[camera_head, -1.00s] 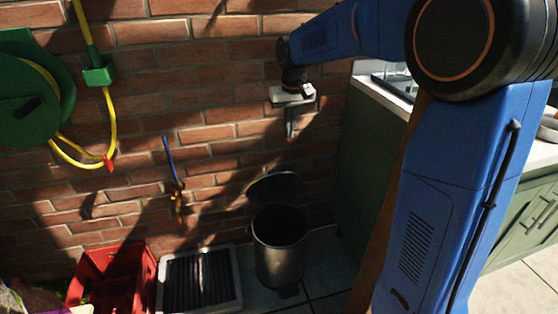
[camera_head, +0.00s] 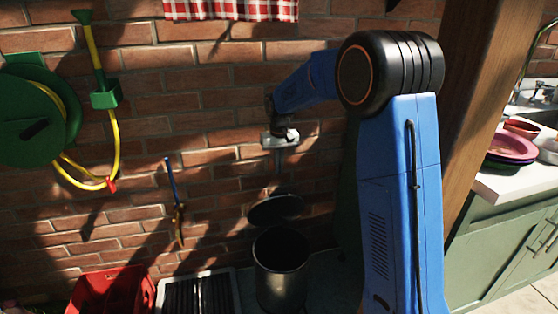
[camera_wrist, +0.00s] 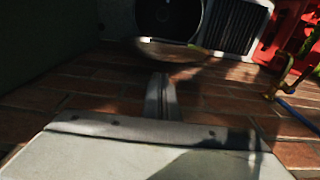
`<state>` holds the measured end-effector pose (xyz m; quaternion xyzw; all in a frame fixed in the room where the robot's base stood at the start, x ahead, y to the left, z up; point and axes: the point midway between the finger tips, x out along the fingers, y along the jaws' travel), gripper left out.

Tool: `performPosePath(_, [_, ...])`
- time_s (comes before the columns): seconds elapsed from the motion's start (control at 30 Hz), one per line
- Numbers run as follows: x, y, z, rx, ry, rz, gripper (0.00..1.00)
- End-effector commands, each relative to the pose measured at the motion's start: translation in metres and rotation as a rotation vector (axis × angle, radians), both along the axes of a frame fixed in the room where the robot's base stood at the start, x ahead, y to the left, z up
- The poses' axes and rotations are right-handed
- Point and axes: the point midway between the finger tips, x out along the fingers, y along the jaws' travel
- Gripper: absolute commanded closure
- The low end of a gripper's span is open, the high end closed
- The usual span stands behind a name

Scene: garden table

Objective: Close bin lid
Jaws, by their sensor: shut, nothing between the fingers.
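The bin (camera_head: 282,270) is a dark metal cylinder standing on the floor against the brick wall. Its round dark lid (camera_head: 276,209) stands raised at the back of the open mouth, tilted toward the wall. My gripper (camera_head: 279,162) points down above the lid, shut and empty, apart from it. In the wrist view the shut fingers (camera_wrist: 161,97) show in the middle, with the lid (camera_wrist: 170,50) seen edge-on beyond them and the bin's dark mouth (camera_wrist: 168,15) at the top.
A red crate (camera_head: 112,290) and a dark ribbed tray with a pale frame (camera_head: 198,293) stand left of the bin. A wooden post (camera_head: 485,90) and a green cabinet (camera_head: 500,245) are at the right. A hose reel (camera_head: 38,100) hangs on the wall.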

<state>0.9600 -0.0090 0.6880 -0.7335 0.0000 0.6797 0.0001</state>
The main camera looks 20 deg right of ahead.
Motion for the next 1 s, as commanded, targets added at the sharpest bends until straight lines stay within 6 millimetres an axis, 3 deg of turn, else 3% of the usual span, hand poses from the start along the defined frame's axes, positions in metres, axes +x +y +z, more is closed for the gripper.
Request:
performPosePath(0.2, [0.002, 0.0, -0.039, 0.0, 0.002, 0.0, 1.0])
performPosePath(0.5, [-0.032, 0.0, -0.046, 0.0, 0.0, 0.0, 1.0])
performPosePath(1.0, [-0.036, 0.0, -0.047, 0.0, -0.002, 0.0, 1.0])
